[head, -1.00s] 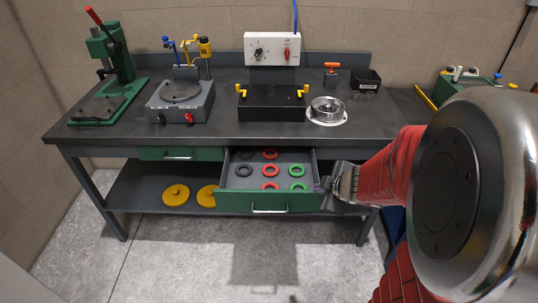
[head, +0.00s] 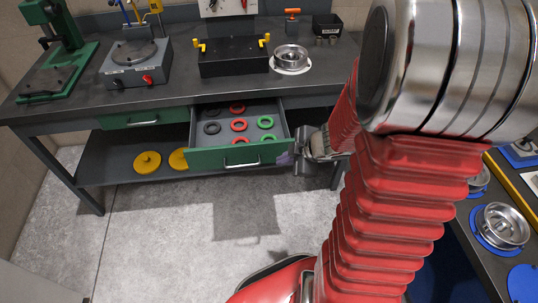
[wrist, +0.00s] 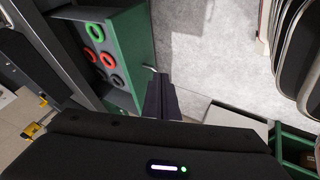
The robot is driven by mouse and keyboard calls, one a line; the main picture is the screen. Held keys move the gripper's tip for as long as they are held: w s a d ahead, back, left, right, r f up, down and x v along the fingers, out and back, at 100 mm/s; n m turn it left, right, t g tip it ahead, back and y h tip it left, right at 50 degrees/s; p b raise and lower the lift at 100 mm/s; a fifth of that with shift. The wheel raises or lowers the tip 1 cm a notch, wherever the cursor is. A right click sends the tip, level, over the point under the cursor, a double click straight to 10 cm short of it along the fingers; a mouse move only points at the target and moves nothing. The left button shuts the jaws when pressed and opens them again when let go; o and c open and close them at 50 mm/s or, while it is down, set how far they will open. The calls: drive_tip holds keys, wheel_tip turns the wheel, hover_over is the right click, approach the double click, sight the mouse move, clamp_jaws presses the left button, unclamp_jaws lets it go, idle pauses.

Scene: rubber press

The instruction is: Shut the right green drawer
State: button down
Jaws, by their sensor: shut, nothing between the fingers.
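The right green drawer (head: 240,156) stands open under the bench, with a silver handle on its front and black, red and green rings inside. It also shows in the wrist view (wrist: 128,45), at the upper left. My gripper (head: 290,157) is at the right end of the drawer front in the head view. In the wrist view my gripper's dark fingers (wrist: 160,96) are together and empty, close to the green front near the handle. I cannot tell whether they touch it.
The left green drawer (head: 143,119) is closed. The bench top (head: 182,98) carries a green press, a grey device, a black box and a metal bowl. Yellow discs (head: 147,162) lie on the lower shelf. Another table with bowls stands at the right. The floor before the drawer is clear.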

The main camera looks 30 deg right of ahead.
approach(262, 157)
drive_tip(key=shift+s+a+f, duration=0.75)
drive_tip(key=shift+a+f, duration=0.3)
drive_tip(key=shift+f, duration=0.95)
drive_tip(key=shift+w+d, duration=0.2)
drive_tip(key=shift+w, duration=0.45)
drive_tip(key=shift+w+d, duration=0.25)
drive_tip(key=shift+w, duration=0.4)
drive_tip(key=shift+w+d, duration=0.2)
drive_tip(key=shift+w, duration=0.45)
drive_tip(key=shift+w, duration=0.1)
